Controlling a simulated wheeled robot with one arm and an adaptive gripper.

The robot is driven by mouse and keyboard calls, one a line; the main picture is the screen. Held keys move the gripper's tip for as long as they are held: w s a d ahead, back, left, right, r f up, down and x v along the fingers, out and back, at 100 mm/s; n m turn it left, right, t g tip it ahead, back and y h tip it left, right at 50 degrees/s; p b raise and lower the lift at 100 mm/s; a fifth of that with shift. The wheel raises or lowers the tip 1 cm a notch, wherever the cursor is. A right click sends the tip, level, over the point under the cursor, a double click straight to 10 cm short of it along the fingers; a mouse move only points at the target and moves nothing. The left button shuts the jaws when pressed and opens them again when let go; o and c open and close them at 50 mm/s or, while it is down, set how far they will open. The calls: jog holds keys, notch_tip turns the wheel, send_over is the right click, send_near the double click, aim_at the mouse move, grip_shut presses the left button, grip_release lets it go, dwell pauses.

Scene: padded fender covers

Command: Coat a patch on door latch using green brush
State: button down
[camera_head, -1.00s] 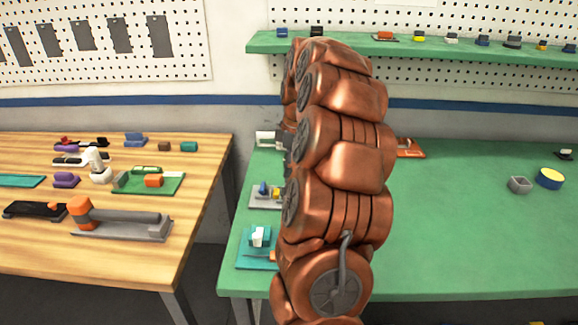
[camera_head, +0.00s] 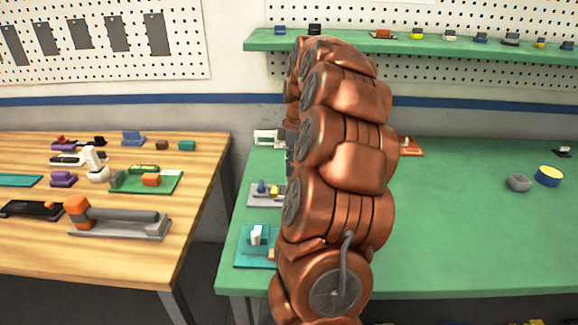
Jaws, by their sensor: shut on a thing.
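My copper arm (camera_head: 345,165) rises through the middle and bends over at the top, hiding much of the green table behind it. Only a dark grey sliver of my gripper (camera_head: 291,142) shows at the arm's left edge. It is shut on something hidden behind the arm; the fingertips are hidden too. I see no green brush. I cannot tell which piece is the door latch. A white and grey fitting (camera_head: 267,137) stands at the table's back left, just left of the gripper.
The green table (camera_head: 460,230) is mostly clear on the right, with a grey cup (camera_head: 517,183) and a blue-yellow tin (camera_head: 549,176). A teal board (camera_head: 245,260) and a grey board (camera_head: 258,201) lie at its left edge. A wooden table (camera_head: 110,260) holds tools.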

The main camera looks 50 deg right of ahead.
jog(key=shift+w+a+f, duration=0.1)
jog(key=shift+w+a, duration=0.65)
jog(key=shift+w, duration=0.15)
jog(key=shift+s+d+b, duration=0.3)
jog(key=shift+s+d, duration=0.45)
jog(key=shift+s, duration=0.15)
jog(key=shift+w+a, duration=0.1)
jog(key=shift+w+a, duration=0.6)
jog(key=shift+w, duration=0.15)
jog(key=shift+s+d, duration=0.1)
dwell(0.3)
